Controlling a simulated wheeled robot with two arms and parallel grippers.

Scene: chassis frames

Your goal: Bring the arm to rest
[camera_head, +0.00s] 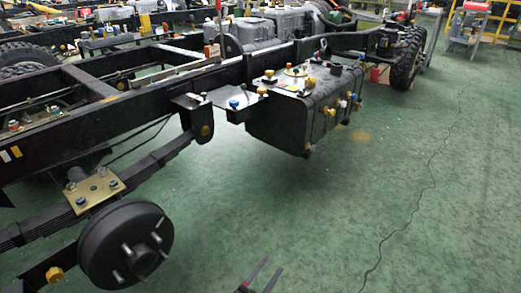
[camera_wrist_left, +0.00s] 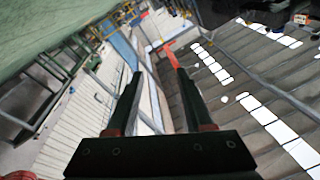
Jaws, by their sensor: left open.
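My left gripper (camera_head: 265,274) shows at the bottom edge of the head view, with two dark fingers apart and nothing between them. It is over the bare green floor, to the right of the black wheel hub and clear of the chassis. In the left wrist view the same gripper (camera_wrist_left: 155,75) has its two dark fingers spread, with no object held. My left arm itself is mostly out of the head view. My right gripper is in neither view.
A black truck chassis frame (camera_head: 135,112) runs across the left, with a wheel hub (camera_head: 125,243) and a black tank (camera_head: 300,118) with coloured caps. A thin cable (camera_head: 407,222) lies on the green floor (camera_head: 300,215).

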